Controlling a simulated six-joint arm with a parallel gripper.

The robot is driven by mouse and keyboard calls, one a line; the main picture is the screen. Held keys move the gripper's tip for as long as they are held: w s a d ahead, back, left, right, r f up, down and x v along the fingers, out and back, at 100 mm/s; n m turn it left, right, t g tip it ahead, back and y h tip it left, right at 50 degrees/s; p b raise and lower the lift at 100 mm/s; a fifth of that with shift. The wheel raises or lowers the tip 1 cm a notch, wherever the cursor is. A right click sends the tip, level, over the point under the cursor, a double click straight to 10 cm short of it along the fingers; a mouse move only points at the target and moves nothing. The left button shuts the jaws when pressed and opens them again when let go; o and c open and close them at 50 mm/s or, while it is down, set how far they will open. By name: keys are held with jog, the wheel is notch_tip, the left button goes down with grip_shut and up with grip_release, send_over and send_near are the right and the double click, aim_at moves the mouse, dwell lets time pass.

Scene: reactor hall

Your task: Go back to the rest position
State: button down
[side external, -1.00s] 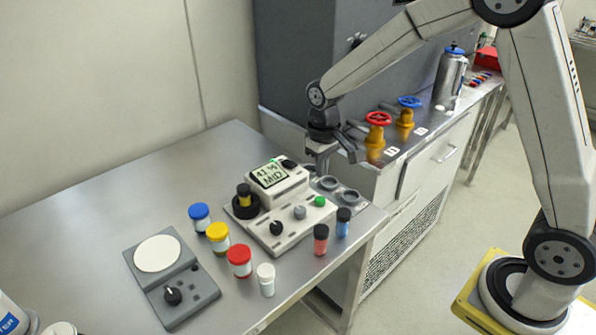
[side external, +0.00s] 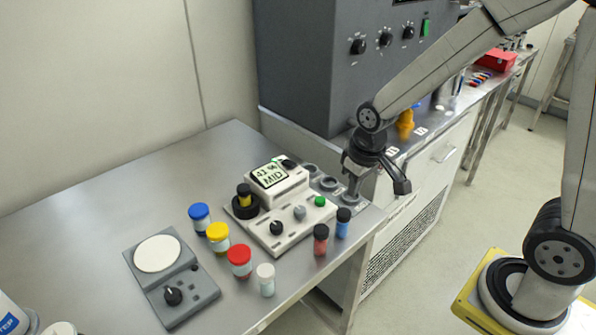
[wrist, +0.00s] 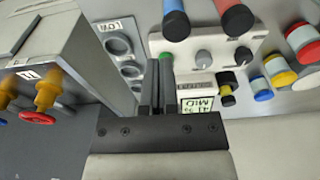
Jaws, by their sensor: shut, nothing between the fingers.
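My gripper (side external: 351,192) is shut and empty. In the side view it hangs off the end of my arm, over the right edge of the steel bench near the grey ring holders. In the wrist view its two dark fingers (wrist: 158,88) lie together, pointing towards the white instrument. That instrument (side external: 290,232) has a lit display (side external: 270,175), knobs and a green button (side external: 320,201). A yellow-and-black vial (side external: 244,193) stands in its black round socket. The gripper appears above the bench; its exact height is unclear.
Blue-capped (side external: 200,217), yellow-capped (side external: 218,236) and red-capped jars (side external: 239,261) stand left of the instrument. A white-capped vial (side external: 266,279), red vial (side external: 321,239) and blue vial (side external: 343,222) stand along the front. A grey plate device (side external: 170,275) is at left. The grey cabinet (side external: 310,70) rises behind.

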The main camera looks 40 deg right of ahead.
jog(key=s+t, duration=0.1)
jog(key=s, duration=0.5)
jog(key=shift+s+f, duration=0.2)
jog(key=shift+f, duration=0.15)
